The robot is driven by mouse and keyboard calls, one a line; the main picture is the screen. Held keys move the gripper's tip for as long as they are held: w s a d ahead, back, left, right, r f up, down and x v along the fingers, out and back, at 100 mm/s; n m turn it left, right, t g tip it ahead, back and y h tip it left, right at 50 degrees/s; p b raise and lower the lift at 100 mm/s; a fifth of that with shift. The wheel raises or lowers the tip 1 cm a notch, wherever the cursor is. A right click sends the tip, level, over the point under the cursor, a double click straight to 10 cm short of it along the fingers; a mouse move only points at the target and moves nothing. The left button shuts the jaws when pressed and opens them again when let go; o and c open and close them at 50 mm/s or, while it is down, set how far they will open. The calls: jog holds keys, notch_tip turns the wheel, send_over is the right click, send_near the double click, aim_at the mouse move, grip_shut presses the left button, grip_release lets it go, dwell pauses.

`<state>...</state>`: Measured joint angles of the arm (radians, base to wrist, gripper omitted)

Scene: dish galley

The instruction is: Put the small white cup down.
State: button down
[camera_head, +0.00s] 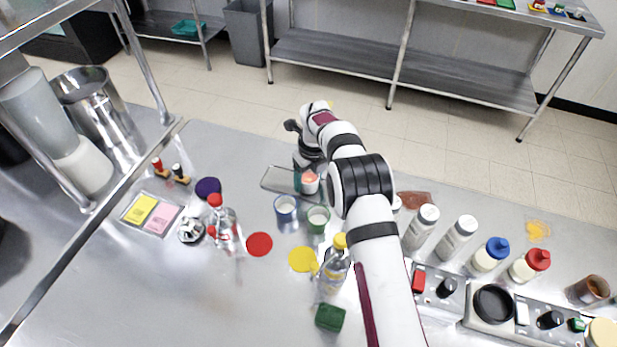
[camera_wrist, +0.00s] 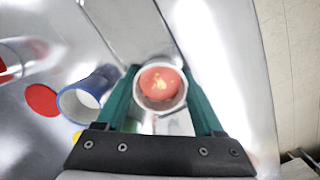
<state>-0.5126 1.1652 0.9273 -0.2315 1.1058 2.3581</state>
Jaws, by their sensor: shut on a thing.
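The small white cup (camera_wrist: 161,106) has a round rim and red-orange contents with pale yellow specks. It sits between the two green fingers of my gripper (camera_wrist: 159,82) in the wrist view, and the fingers are shut on it. In the head view the cup (camera_head: 311,187) shows below my gripper (camera_head: 304,177), partly hidden by the arm. It is beside the right end of a flat grey rectangular tray (camera_head: 274,181) near the far counter edge. I cannot tell whether its base touches the counter.
A blue cup (camera_head: 286,213) and a green cup (camera_head: 318,222) stand just in front. Red (camera_head: 259,244) and yellow (camera_head: 301,260) discs lie nearer. The front-left counter is clear.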

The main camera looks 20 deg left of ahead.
jog(key=shift+f, duration=0.1)
grip_release()
notch_tip(320, 180, up, 12)
jog(key=d, duration=0.1)
jog(key=s+d+r+n, duration=0.5)
jog(key=s+d+r, duration=0.1)
jog(key=d+r, duration=0.35)
jog(key=s+d+r+n, duration=0.1)
jog(key=s+d+n, duration=0.5)
jog(key=s, duration=0.4)
jog(key=s+d+r+n, duration=0.2)
jog(key=s+d+n, duration=0.2)
jog(key=s+d, duration=0.5)
jog(key=s+f+n+g, duration=0.1)
jog(key=s+f+n, duration=0.3)
jog(key=s, duration=0.7)
jog(key=shift+y, duration=0.3)
